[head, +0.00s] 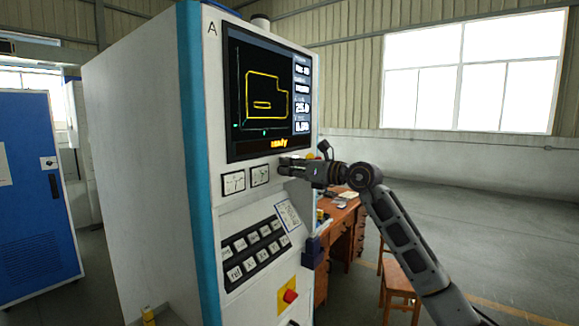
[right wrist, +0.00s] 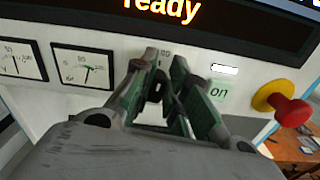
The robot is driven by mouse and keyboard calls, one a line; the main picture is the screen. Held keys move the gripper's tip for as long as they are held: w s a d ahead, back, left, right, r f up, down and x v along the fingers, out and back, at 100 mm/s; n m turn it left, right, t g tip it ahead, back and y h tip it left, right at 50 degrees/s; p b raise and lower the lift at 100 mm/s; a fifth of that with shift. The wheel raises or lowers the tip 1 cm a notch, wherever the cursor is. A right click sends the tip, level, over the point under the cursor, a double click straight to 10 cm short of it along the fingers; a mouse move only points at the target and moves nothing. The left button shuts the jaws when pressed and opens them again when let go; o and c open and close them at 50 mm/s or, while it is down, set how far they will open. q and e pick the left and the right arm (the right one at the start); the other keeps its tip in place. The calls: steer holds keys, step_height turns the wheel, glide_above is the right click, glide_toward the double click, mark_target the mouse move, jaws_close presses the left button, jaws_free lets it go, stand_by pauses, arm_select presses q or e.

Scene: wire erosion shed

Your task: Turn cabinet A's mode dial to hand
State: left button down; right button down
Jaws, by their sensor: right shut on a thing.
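Cabinet A (head: 130,130) is a tall white cabinet with a teal edge, the letter A and a screen (head: 262,95) reading "ready". My right gripper (head: 284,166) reaches in from the right to the panel just below the screen. In the right wrist view its fingers (right wrist: 164,88) are closed around a small dark knob (right wrist: 156,86), seemingly the mode dial. The fingers hide most of it, and its pointer and position words cannot be read. My left gripper is not in view.
Two gauges (right wrist: 85,67) are left of the fingers. A red mushroom button on a yellow base (right wrist: 290,109) is close on the right. Below are a sloped key panel (head: 255,250) and another red button (head: 290,296). A wooden desk (head: 343,235) stands behind my right arm.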

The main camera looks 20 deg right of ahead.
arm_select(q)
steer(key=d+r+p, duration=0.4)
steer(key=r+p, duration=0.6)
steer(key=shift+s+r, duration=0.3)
arm_select(e)
steer(key=m, duration=0.8)
steer(key=d+f+m, duration=0.1)
steer(key=m, duration=0.3)
steer(key=shift+w+m, duration=0.3)
steer(key=shift+w, duration=0.05)
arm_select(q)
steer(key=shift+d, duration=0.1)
